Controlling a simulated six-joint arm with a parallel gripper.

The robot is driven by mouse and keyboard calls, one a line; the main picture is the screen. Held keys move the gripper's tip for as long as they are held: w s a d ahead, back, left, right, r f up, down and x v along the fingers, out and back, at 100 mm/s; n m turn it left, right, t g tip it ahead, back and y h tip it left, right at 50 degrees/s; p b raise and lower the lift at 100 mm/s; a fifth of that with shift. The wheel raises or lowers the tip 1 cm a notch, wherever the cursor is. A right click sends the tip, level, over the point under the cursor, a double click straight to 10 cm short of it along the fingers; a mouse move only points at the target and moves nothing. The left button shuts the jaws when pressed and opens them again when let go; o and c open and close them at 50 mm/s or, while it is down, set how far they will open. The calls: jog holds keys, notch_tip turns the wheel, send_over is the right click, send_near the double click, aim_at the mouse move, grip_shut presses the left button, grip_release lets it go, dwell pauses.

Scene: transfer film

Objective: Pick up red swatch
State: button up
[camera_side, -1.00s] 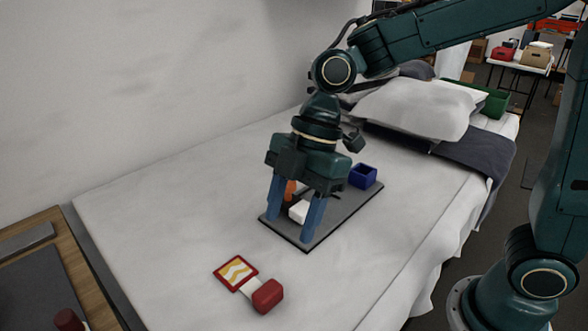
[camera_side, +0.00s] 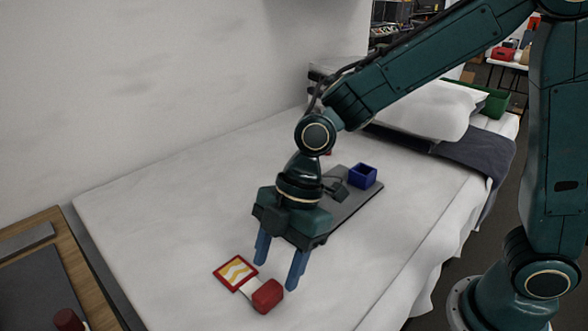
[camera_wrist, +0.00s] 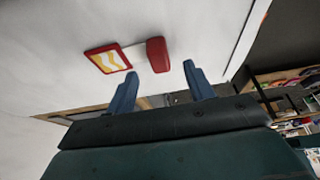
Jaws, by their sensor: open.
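The red swatch (camera_side: 236,272) is a flat red-bordered square with a yellow and white wavy pattern, lying on the white bed. A white strip joins it to a rounded red block (camera_side: 267,295). In the wrist view the swatch (camera_wrist: 108,58) and the red block (camera_wrist: 158,54) lie beyond my fingertips. My gripper (camera_side: 280,276) is open and empty, with its blue fingers pointing down. In the side view its fingertips appear just behind the swatch and block, apart from both as far as I can tell. In the wrist view my fingers (camera_wrist: 161,80) stand either side of the red block.
A grey board (camera_side: 348,212) lies behind my gripper, partly hidden by it, with a dark blue open box (camera_side: 362,176) at its far end. Pillows (camera_side: 425,108) are at the bed's head. A wooden table (camera_side: 75,262) stands at the left. The bed around the swatch is clear.

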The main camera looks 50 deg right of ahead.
aim_at(268, 288)
jog(key=shift+x, duration=2.35)
jog(key=shift+a, duration=0.1)
jog(key=c, duration=1)
jog(key=shift+r, duration=0.1)
jog(key=shift+c, duration=0.2)
notch_tip(268, 288, up, 20)
